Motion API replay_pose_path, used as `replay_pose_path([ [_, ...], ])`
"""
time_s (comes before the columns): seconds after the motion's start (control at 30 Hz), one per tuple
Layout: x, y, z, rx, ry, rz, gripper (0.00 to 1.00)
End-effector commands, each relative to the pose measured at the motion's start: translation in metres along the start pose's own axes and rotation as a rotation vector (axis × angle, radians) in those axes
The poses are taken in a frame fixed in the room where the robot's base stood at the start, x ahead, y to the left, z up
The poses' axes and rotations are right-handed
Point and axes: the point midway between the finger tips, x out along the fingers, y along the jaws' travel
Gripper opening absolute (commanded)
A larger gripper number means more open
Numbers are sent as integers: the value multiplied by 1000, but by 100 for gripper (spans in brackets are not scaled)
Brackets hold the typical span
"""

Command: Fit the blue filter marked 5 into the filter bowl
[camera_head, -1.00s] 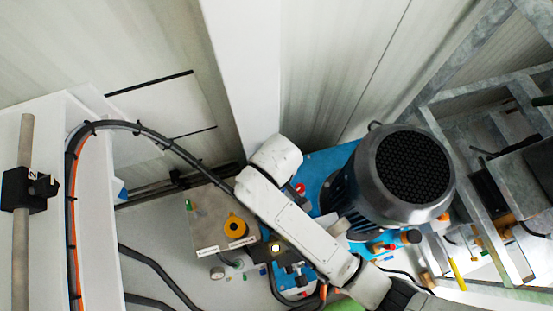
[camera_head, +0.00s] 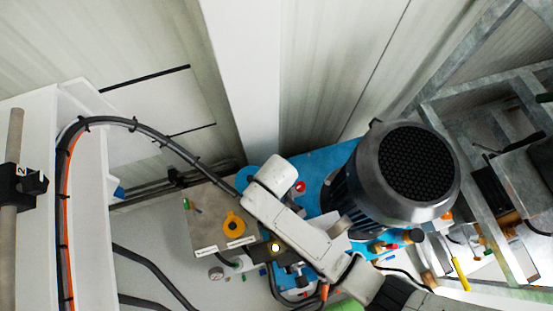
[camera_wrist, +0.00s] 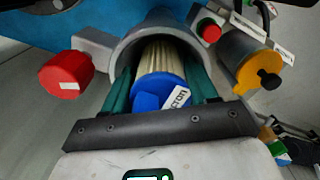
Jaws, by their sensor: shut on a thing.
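In the wrist view the filter (camera_wrist: 160,62) has a cream pleated body and a blue end cap (camera_wrist: 155,90). No number 5 is readable on it. My gripper (camera_wrist: 162,76) is shut on the filter, with one teal finger on each side. The filter's far part is inside the mouth of the round grey filter bowl (camera_wrist: 125,48), with the blue cap facing me. How deep it reaches and whether it is seated is hidden. A white tag with partly readable lettering lies by the cap. In the head view my arm hides gripper, filter and bowl.
A red knob (camera_wrist: 67,74) stands close left of the bowl; a red button (camera_wrist: 208,30) and a yellow-and-grey rotary switch (camera_wrist: 262,72) are at its right. In the head view a large black motor (camera_head: 405,175) stands right of my arm, and a grey box (camera_head: 212,215) left.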

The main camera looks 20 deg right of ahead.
Motion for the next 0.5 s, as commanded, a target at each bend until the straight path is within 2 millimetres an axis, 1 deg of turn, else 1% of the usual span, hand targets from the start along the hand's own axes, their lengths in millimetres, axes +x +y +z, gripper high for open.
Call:
replay_pose_path([
  [0.13,0,0,0,0,0,0,22],
  [0.5,11,0,0,0,0,0,22],
])
